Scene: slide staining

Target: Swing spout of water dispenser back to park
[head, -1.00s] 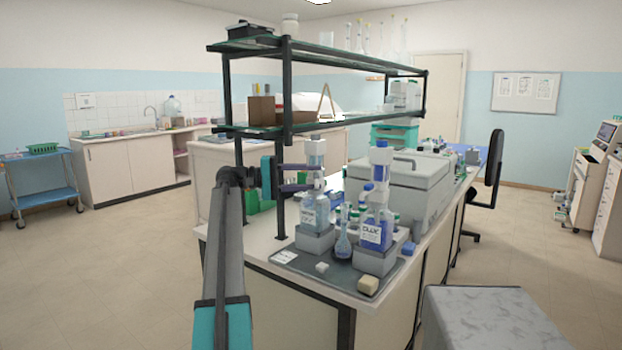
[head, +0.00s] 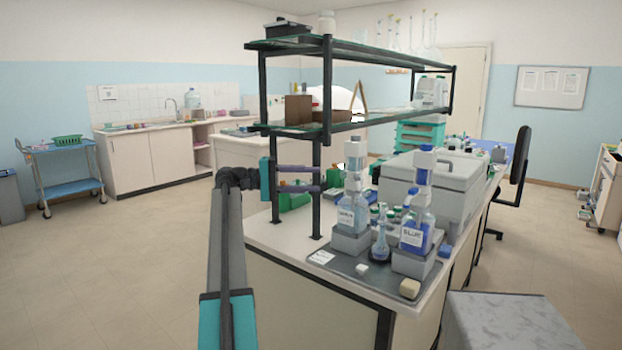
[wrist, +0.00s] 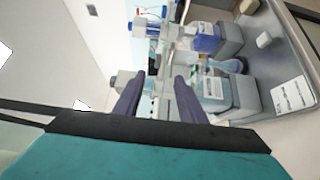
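The water dispenser is a clear bottle (head: 352,214) with a white label and a pale pump head (head: 354,157), upright in a grey block on the bench tray. It also shows sideways in the wrist view (wrist: 214,94). I cannot make out its spout clearly. My gripper (head: 320,180) is left of the pump head at about its height, with a gap between fingertips and head in the head view. Its two purple-grey fingers are apart, with nothing seen held. In the wrist view the fingers (wrist: 158,95) partly cover the dispenser's upper part.
A blue-stain dispenser (head: 417,232) stands right of the water one, with a small flask (head: 380,246) between them. The dark tray (head: 345,269) also holds small blocks. The floor at left is open.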

